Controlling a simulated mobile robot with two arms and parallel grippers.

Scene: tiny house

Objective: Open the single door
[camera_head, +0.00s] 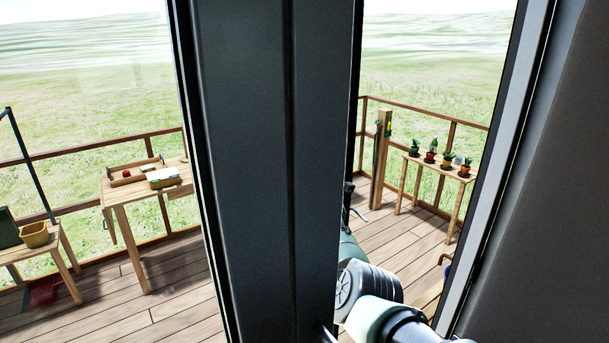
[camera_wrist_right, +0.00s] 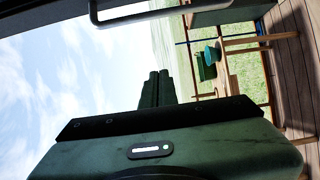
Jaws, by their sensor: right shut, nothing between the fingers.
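The door's dark upright edge (camera_head: 280,170) fills the middle of the head view, with its glass pane to the left. An open gap lies between it and the right door frame (camera_head: 497,170), so the door stands ajar. My right arm reaches through this gap from the lower right, and its far end is partly hidden behind the door edge. In the right wrist view my right gripper (camera_wrist_right: 158,76) has its fingers together and empty. A grey bar handle (camera_wrist_right: 150,15) shows at the top of that view, apart from the fingertips. My left gripper is out of view.
Outside is a wooden deck (camera_head: 180,317) with a railing (camera_head: 90,151). A wooden table (camera_head: 124,189) with trays stands left, and a small table with a yellow pot (camera_head: 34,235) is farther left. A plant bench (camera_head: 442,168) stands right. Bare deck lies between them.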

